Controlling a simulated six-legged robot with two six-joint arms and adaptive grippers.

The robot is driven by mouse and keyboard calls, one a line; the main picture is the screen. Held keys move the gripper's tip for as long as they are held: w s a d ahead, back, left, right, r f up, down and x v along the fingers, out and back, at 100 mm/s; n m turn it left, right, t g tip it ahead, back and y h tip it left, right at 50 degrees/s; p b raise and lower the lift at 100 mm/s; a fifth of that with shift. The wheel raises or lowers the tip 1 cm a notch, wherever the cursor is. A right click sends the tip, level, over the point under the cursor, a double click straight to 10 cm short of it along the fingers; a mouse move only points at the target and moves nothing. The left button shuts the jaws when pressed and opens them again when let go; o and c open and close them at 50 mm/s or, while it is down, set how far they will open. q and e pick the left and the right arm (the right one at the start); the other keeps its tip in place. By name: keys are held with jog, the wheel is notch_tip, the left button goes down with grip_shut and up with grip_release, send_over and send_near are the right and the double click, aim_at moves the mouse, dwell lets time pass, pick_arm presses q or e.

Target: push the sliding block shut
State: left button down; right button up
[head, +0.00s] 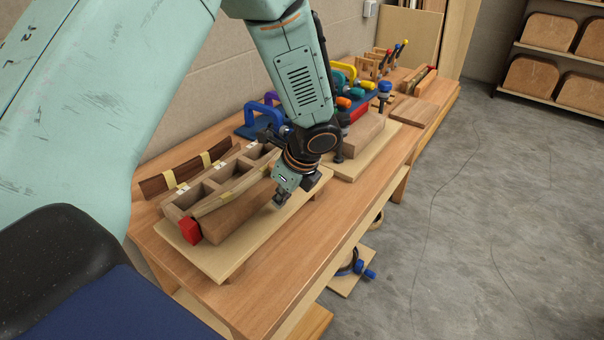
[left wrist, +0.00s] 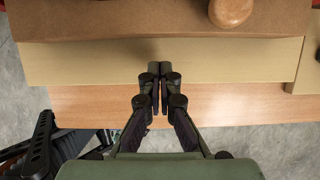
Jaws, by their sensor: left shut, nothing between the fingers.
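The sliding block (head: 232,220) looks like the long brown wooden block along the front of a box with several compartments. The box and block rest on a pale board (head: 226,262), with a red piece (head: 189,230) at the left end. My left gripper (head: 280,199) is shut and empty, low over the board at the block's front right. In the left wrist view its fingertips (left wrist: 160,70) lie over the pale board (left wrist: 90,62), apart in the picture from the brown block's edge (left wrist: 110,25). A round wooden knob (left wrist: 230,10) shows on that block. My right gripper is out of view.
Behind the box lies a dark wood strip (head: 180,174) with yellow bands. A second board with a wooden block (head: 362,134) and several coloured clamps stand farther along the bench. The bench's front strip (head: 300,250) is clear.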

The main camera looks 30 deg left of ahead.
pick_arm(q)
jog(key=shift+d+r+p, duration=0.25)
jog(key=shift+d+p, duration=0.05)
jog(key=shift+d, duration=0.85)
jog(key=p+v, duration=0.1)
jog(key=v, duration=0.8)
jog(key=shift+r+p, duration=0.25)
jog(key=shift+p, duration=0.1)
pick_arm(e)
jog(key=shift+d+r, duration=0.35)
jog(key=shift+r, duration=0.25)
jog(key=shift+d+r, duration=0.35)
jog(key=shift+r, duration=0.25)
pick_arm(q)
jog(key=shift+a, duration=0.25)
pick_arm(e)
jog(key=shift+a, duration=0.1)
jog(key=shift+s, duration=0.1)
